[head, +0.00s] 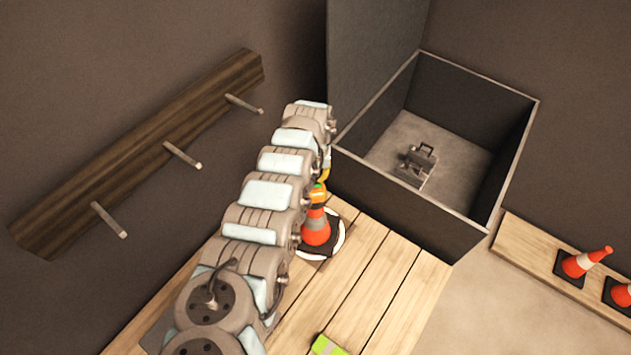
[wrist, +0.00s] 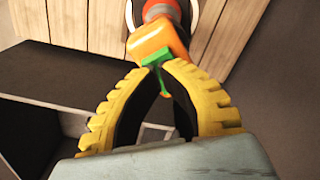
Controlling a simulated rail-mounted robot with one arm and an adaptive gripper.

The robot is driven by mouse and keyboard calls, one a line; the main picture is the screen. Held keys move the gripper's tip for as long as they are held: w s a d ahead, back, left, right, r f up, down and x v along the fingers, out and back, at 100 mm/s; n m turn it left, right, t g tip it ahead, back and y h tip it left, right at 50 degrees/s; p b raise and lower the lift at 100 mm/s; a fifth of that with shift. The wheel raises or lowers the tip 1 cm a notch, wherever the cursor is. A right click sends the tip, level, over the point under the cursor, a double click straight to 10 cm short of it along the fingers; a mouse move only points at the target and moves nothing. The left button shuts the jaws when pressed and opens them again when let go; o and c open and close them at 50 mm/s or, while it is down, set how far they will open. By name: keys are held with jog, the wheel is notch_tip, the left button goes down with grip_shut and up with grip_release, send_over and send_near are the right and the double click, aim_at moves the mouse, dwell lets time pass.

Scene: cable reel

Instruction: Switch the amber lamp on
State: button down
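The amber lamp (head: 318,194) sits on top of an orange and grey cone (head: 316,228) on the wooden bench. It has a green switch piece (head: 319,186) at its top. In the wrist view the lamp (wrist: 157,40) lies just past my gripper (wrist: 158,68), and the green piece (wrist: 155,58) is at the fingertips. The yellow fingers are drawn nearly together, with the green piece between their tips. In the head view my arm hides most of the gripper. I cannot tell whether the lamp is lit.
A dark open box (head: 403,193) stands right of the cone, with a small grey object (head: 417,165) inside. A beam with pegs (head: 150,150) is on the left wall. A green-yellow item (head: 327,345) lies on the bench (head: 395,275).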

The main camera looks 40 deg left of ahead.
aim_at(316, 183)
jog(key=shift+f+b, duration=0.75)
jog(key=shift+f, duration=0.4)
dwell(0.7)
jog(key=shift+r, duration=0.2)
notch_tip(316, 183, up, 7)
jog(key=p, duration=0.8)
jog(key=shift+f, duration=0.1)
dwell(0.5)
